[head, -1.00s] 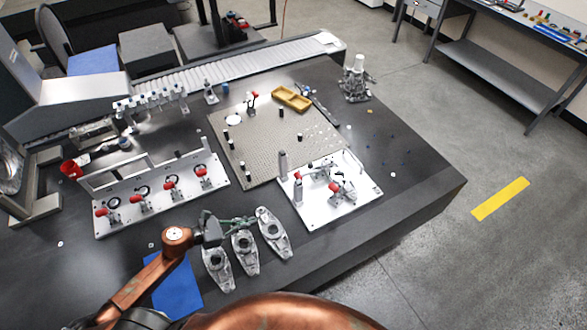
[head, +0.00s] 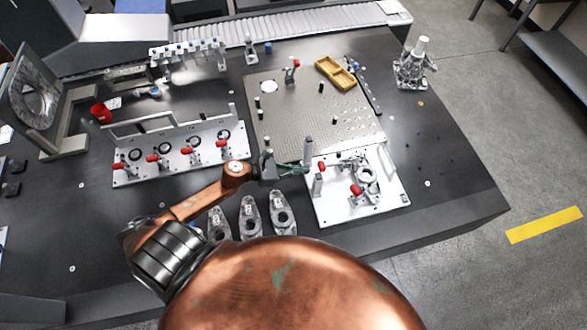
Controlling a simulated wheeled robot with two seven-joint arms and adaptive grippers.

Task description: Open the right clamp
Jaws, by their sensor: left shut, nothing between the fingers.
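A white fixture plate (head: 385,209) stands on the dark table right of centre. It carries a grey metal casting (head: 369,181) and two clamps with red grips, the left clamp (head: 322,167) and the right clamp (head: 355,190). Whether each clamp is open or shut is too small to tell. My left gripper (head: 303,169) is shut and empty at the plate's left edge, beside a grey upright post (head: 308,150). It is left of both red grips; whether it touches the post or the left clamp I cannot tell. My right gripper is not in view.
Three metal castings (head: 251,217) lie in front of the gripper. A perforated plate (head: 290,125) with a yellow tray (head: 335,72) lies behind. A long fixture (head: 180,160) with several red-gripped clamps stands to the left. The table's right part is mostly clear.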

